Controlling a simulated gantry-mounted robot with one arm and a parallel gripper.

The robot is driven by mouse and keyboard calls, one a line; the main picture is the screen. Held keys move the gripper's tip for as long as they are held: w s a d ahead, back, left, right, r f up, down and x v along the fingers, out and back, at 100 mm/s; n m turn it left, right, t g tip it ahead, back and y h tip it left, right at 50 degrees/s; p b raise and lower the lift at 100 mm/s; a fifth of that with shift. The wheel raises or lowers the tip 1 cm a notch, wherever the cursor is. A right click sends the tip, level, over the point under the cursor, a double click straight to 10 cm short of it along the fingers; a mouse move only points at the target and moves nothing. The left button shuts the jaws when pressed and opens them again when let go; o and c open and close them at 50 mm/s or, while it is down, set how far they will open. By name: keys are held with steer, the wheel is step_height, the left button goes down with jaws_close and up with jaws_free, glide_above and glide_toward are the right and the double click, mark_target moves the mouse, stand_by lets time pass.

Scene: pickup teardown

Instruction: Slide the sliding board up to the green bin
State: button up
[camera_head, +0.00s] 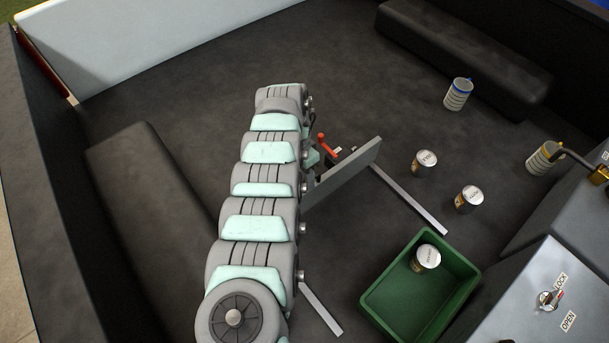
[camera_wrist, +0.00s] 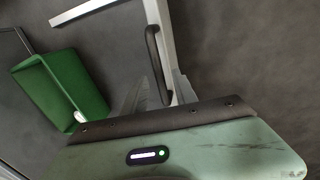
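The sliding board (camera_head: 345,172) is a grey upright panel standing across two pale rails on the dark floor. In the wrist view its pale edge (camera_wrist: 163,25) runs down towards my gripper, with a dark bar handle (camera_wrist: 153,62) beside it. The green bin (camera_head: 375,298) stands apart from the board, towards the lower right; it also shows at the left of the wrist view (camera_wrist: 42,97). My gripper (camera_wrist: 158,98) is at the lower end of the handle. My arm hides most of it in the head view. Whether the fingers are closed on the handle is unclear.
A can (camera_head: 427,257) is in the bin. Two similar cans (camera_head: 424,164) (camera_head: 467,200) stand right of the board. One rail (camera_head: 410,200) runs towards the bin's far side, the other (camera_head: 320,308) left of it. A red-knobbed lever (camera_head: 328,145) is near the board.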

steer(key=shift+c, duration=0.2)
jaws_close()
stand_by(1.1)
